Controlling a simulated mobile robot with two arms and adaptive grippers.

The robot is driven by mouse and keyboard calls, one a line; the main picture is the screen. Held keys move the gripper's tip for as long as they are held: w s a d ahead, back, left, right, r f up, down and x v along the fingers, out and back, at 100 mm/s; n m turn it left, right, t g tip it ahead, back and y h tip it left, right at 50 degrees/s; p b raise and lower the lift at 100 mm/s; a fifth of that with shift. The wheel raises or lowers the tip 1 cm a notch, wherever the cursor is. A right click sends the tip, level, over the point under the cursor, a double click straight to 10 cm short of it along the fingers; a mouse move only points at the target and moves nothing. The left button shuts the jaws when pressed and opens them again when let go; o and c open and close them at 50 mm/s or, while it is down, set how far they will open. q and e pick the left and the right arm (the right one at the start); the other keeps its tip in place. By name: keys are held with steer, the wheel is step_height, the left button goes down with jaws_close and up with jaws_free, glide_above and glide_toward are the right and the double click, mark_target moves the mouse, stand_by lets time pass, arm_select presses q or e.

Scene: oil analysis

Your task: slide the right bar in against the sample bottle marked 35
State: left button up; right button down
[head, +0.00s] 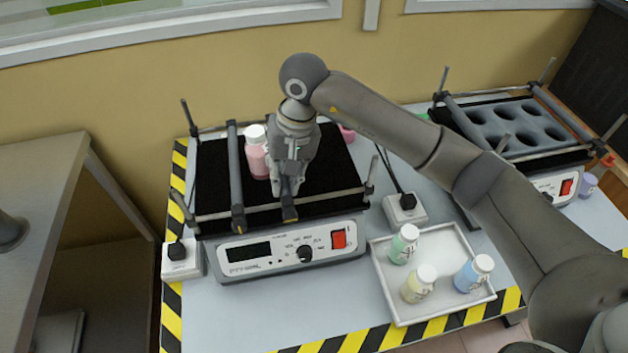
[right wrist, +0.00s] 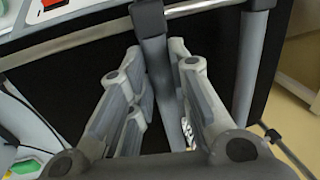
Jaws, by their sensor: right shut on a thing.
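The shaker (head: 283,253) stands on the table with a black platform and two grey cross bars. A pink sample bottle with a white cap (head: 257,153) stands upright on the platform, close to the left bar (head: 236,178); its number cannot be read here. My right gripper (head: 289,190) points down, shut on the right bar (head: 289,209), on the bottle's right. A gap between bar and bottle cannot be judged, as the gripper covers it. In the right wrist view the fingers flank the right bar (right wrist: 155,65), and the left bar (right wrist: 246,70) runs beside it.
A white tray (head: 382,272) with green, yellow and blue bottles stands right of the shaker. A second shaker with a holed rack (head: 512,125) is at the far right. A pink item (head: 347,133) shows behind my gripper. A power socket (head: 405,209) sits between the shakers.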

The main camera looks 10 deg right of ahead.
steer(key=shift+a, duration=0.95)
arm_select(q)
steer(key=shift+f, duration=0.5)
arm_select(e)
steer(key=c, duration=1.3)
jaws_free()
steer(key=shift+d, duration=0.1)
steer(key=r, duration=0.4)
steer(key=d+r, duration=0.1)
steer(key=r, duration=0.3)
steer(key=d+r, duration=0.1)
steer(key=r, duration=0.3)
steer(key=shift+d, duration=0.15)
steer(key=shift+f, duration=0.1)
